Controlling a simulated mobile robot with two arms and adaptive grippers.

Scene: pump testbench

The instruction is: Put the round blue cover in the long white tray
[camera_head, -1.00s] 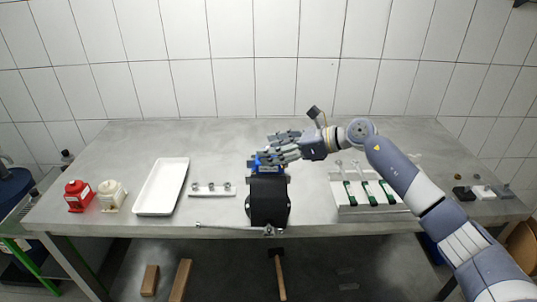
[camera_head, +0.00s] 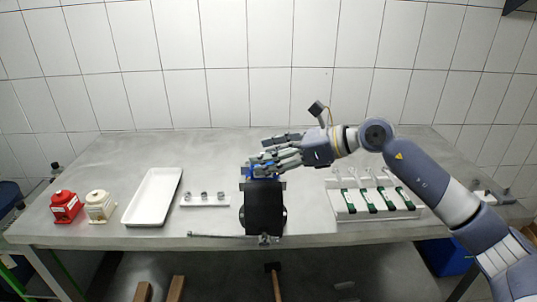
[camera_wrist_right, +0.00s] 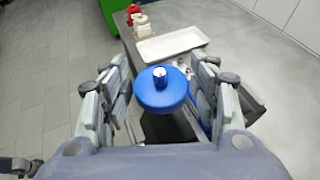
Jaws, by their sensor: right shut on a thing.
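The round blue cover (camera_wrist_right: 161,93), a disc with a small knob on top, sits between the fingers of my right gripper (camera_wrist_right: 165,88) in the wrist view. In the head view, my right gripper (camera_head: 270,160) is at the far end of the black pump body (camera_head: 264,208), its fingers shut on the cover. Only bits of blue show there under the fingers. I cannot tell whether the cover is still on the pump. The long white tray (camera_head: 153,197) lies empty to the left on the table; it also shows in the wrist view (camera_wrist_right: 172,45). My left gripper is out of view.
A low white holder (camera_head: 205,200) with several small metal parts lies between tray and pump. A red container (camera_head: 66,206) and a cream one (camera_head: 99,206) stand left of the tray. A white rack with green-marked tools (camera_head: 372,204) is at the right. A thin rod (camera_head: 212,235) lies near the front edge.

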